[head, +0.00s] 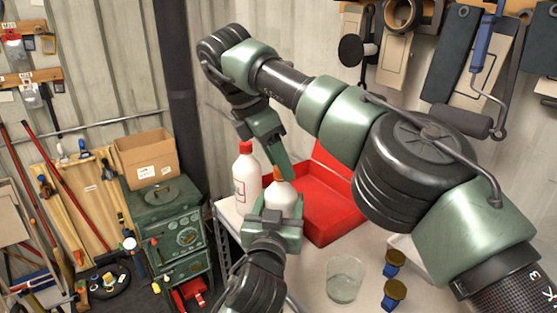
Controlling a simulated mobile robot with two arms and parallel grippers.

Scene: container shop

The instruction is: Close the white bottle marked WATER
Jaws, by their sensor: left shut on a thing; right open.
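A white bottle (281,198) with an orange-brown top (278,174) stands upright near the table's left end. I cannot read any marking on it. My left gripper (274,220) is shut on this bottle's lower body, from the front. My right gripper (277,165) points down from above, open, with its fingers at the bottle's top. I cannot tell whether the fingers touch the top, or whether the top is a loose or seated cap. A second white bottle (246,180) with a red cap (246,148) and red label stands just to the left.
A red open case (330,215) lies right behind the held bottle. A clear glass beaker (344,279) and two blue items with brown tops (395,264) (394,294) stand at the front. My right arm crosses above the table.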

